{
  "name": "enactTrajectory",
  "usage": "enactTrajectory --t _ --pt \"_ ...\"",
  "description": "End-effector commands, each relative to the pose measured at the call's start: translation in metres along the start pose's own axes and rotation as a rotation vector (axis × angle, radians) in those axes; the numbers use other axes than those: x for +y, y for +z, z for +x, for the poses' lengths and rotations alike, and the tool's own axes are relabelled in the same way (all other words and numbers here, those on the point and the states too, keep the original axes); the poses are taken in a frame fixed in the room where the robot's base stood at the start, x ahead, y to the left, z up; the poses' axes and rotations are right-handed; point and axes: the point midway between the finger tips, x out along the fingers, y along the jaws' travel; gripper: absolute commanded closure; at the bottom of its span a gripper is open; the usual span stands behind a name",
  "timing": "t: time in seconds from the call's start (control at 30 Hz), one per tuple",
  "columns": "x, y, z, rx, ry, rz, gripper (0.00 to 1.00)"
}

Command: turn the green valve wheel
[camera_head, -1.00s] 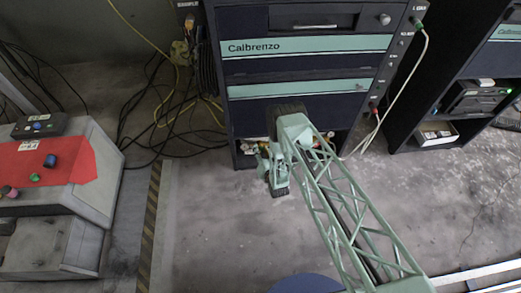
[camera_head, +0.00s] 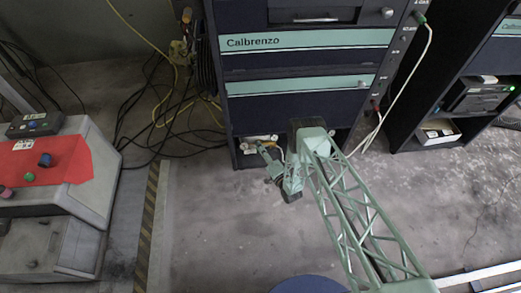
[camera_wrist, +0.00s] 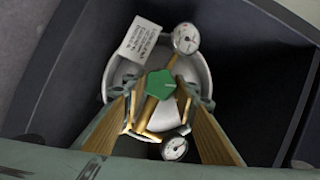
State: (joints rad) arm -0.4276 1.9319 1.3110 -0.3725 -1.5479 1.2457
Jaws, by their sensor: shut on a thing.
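The green valve wheel (camera_wrist: 161,85) is a small, faceted knob in the middle of the wrist view. It sits on brass fittings (camera_wrist: 146,117) over the top of a pale round tank (camera_wrist: 197,72). My gripper (camera_wrist: 160,90) has one finger on each side of the wheel and is shut on it. The exact contact points are partly hidden by the fingers. In the head view my gripper (camera_head: 266,153) reaches into the low opening under the Calbrenzo cabinet (camera_head: 300,85). The wheel cannot be made out there.
Two round gauges flank the wheel, an upper one (camera_wrist: 186,38) and a lower one (camera_wrist: 175,148). A white label (camera_wrist: 140,40) hangs beside it. Dark cabinet walls (camera_wrist: 255,60) close in around the tank. Open floor (camera_head: 220,220) lies in front; a console (camera_head: 65,170) stands left.

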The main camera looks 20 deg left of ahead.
Motion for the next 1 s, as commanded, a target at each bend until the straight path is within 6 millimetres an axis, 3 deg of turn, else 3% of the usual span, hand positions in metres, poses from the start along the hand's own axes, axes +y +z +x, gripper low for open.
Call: enactTrajectory --t 0.4,1.0 --pt "0.0016 0.0007 -0.0001 0.000 -0.100 0.239 0.84" --pt "0.0014 0.0004 0.0002 0.000 -0.125 0.302 0.84"
